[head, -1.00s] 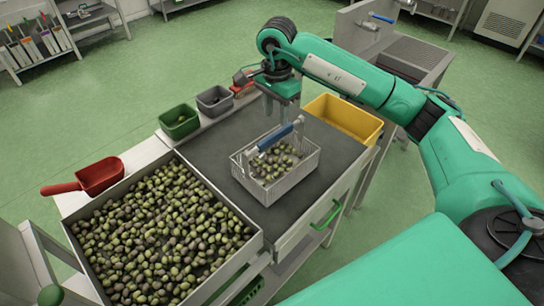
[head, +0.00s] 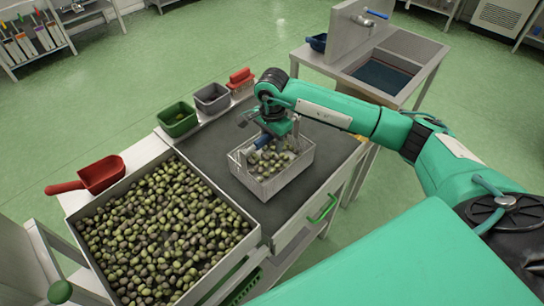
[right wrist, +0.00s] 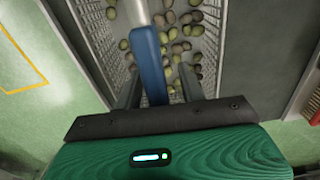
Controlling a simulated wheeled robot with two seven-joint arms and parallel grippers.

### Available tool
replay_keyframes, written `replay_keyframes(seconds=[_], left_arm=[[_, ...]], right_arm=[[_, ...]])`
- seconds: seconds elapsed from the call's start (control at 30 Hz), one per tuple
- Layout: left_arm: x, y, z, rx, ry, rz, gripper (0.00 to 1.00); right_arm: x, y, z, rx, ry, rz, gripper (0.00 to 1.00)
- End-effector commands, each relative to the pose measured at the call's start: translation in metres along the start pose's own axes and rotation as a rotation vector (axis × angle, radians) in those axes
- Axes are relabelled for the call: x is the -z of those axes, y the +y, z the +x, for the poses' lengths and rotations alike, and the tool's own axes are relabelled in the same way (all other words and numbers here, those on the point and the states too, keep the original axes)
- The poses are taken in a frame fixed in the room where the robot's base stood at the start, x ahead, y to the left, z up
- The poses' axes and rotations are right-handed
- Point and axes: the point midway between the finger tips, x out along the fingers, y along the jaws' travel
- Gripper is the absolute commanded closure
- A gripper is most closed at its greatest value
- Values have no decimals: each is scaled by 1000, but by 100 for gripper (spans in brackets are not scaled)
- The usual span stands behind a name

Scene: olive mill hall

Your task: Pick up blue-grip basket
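The basket (head: 284,180) is a pale metal mesh box with some olives in it, standing on the dark worktop. Its blue grip (head: 263,143) spans the top on an upright handle frame. My right gripper (head: 268,137) is down at the grip, which it partly hides in the head view. In the right wrist view the blue grip (right wrist: 151,62) lies between the two fingers of my right gripper (right wrist: 160,78). The fingers are apart, with a visible gap on the right side of the grip. My left gripper is not in view.
A large tray of olives (head: 253,236) stands left of the basket. A red scoop (head: 100,176), green bin (head: 177,120), grey bin (head: 211,98) and red brush (head: 241,78) line the worktop's far left side. A sink (head: 385,70) stands behind. Dark worktop is bare around the basket.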

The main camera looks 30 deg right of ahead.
Motion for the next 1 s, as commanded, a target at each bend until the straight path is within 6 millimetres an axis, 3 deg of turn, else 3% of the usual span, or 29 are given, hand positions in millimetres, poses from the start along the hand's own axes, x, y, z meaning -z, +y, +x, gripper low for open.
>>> replay_keyframes(seconds=[0.13, 0.33, 0.37, 0.77, 1.0], left_arm=[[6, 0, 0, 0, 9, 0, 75], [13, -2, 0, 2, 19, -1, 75], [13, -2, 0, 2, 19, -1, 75], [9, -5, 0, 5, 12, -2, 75], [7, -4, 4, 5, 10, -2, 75]], right_arm=[[0, 0, 0, 0, 0, 0, 60], [0, 0, 0, 0, 0, 0, 97], [0, 0, 0, 0, 0, 0, 100], [0, -1, -2, 3, -1, 0, 100], [0, -2, -17, 6, 0, -1, 100]])
